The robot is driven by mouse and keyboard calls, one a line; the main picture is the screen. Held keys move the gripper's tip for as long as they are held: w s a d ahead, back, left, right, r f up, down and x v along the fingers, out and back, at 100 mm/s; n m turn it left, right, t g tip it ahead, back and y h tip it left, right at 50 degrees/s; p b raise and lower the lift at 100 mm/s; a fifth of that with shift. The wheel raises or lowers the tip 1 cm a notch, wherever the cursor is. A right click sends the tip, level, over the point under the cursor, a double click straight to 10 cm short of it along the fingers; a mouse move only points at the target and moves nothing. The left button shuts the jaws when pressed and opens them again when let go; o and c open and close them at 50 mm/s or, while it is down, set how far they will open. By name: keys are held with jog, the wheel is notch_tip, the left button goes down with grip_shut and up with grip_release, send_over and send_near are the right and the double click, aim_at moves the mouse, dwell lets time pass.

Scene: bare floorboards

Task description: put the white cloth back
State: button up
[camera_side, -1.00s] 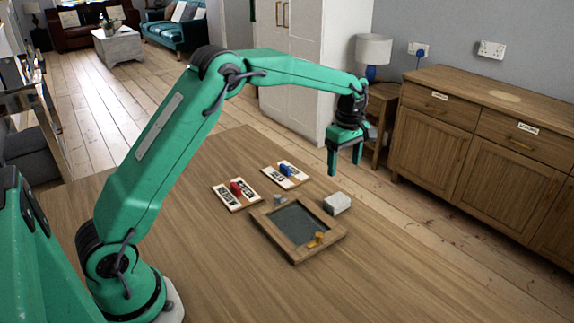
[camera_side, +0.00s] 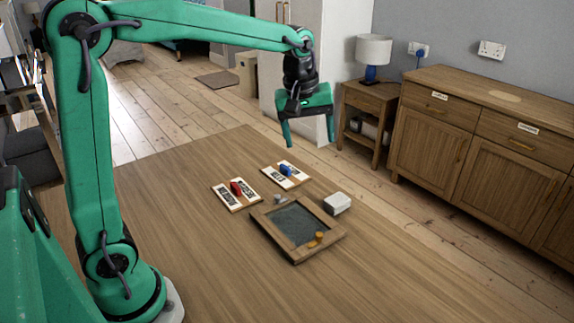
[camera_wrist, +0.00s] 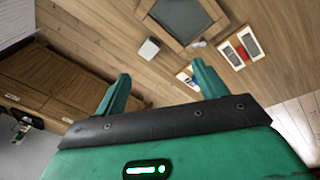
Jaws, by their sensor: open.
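The white cloth (camera_side: 337,203) looks like a small white, block-shaped bundle on the table beside the right corner of a wooden-framed dark slate (camera_side: 296,224). In the wrist view the cloth (camera_wrist: 149,48) lies beyond my fingers, next to the slate's frame (camera_wrist: 165,38). My gripper (camera_side: 309,142) is open and empty, high above the table's far edge. Its two fingers also show in the wrist view (camera_wrist: 161,76), spread apart with nothing between them.
Two white label boards lie behind the slate, one with a red piece (camera_side: 236,188), one with a blue piece (camera_side: 285,169). An orange item (camera_side: 317,239) lies at the slate's front corner, a small grey one (camera_side: 279,199) at its back. The table's front is clear.

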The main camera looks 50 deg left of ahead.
jog(key=s+f+m+t, duration=0.1)
jog(key=s+m+t, duration=0.2)
jog(key=s+m, duration=0.7)
jog(key=s, duration=1.1)
jog(key=shift+s+d+m, duration=0.15)
jog(key=shift+d+m, duration=0.1)
jog(key=shift+m, duration=0.05)
